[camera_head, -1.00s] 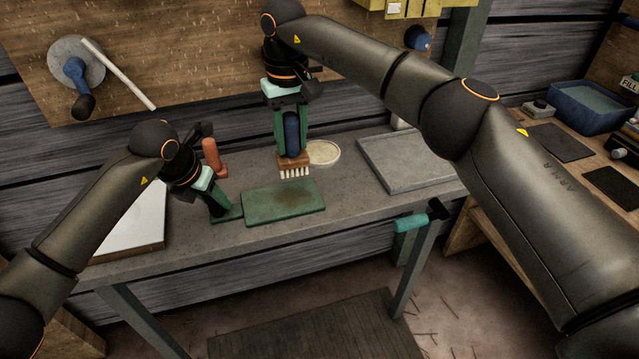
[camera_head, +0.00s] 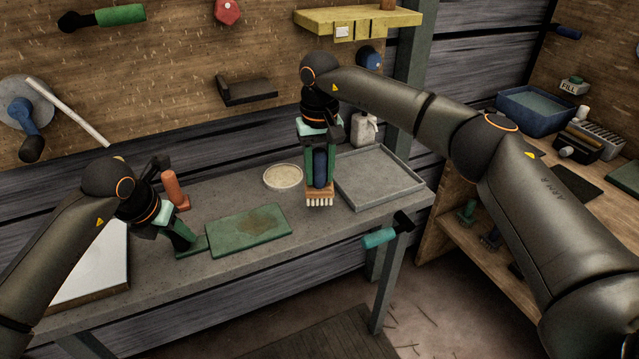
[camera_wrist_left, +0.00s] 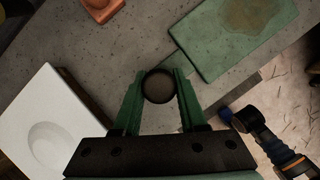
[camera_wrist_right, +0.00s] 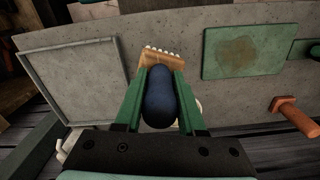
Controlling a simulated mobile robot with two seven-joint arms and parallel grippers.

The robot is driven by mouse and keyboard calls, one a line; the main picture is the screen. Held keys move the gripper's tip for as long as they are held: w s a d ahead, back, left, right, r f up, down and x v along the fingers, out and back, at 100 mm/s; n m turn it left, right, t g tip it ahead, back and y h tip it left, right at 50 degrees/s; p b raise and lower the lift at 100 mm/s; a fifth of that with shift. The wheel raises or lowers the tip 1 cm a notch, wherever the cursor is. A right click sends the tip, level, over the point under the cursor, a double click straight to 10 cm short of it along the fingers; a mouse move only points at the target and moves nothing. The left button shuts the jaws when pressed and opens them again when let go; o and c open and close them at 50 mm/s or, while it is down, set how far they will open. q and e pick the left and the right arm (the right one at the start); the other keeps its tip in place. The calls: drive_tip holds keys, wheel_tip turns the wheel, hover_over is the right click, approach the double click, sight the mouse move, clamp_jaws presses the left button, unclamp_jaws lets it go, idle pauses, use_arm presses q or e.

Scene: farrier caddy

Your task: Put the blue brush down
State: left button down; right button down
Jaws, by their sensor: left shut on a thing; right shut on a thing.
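The blue brush has a dark blue handle (camera_wrist_right: 160,98), a wooden block (camera_wrist_right: 148,62) and white bristles (camera_head: 319,201). My right gripper (camera_head: 320,170) is shut on its handle and holds it upright, bristles down, over the grey bench (camera_head: 240,190). The brush is just left of the grey tray (camera_head: 375,203); I cannot tell if the bristles touch the bench. My left gripper (camera_wrist_left: 158,88) is shut on a dark, round-ended thing, seen end-on, beside the green board (camera_head: 250,231). The rest of that thing is mostly hidden.
A round beige dish (camera_head: 283,178) stands left of the brush. A white bottle (camera_head: 365,128) is behind the tray. An orange-brown handled tool (camera_head: 174,188) and a white block (camera_head: 95,270) are at the left. A teal-handled hammer (camera_head: 380,237) hangs at the front edge.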

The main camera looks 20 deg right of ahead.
sight(320, 183)
drive_tip(key=shift+f, duration=1.55)
drive_tip(key=shift+f, duration=0.2)
drive_tip(key=c, duration=0.5)
unclamp_jaws()
drive_tip(key=shift+r, duration=0.15)
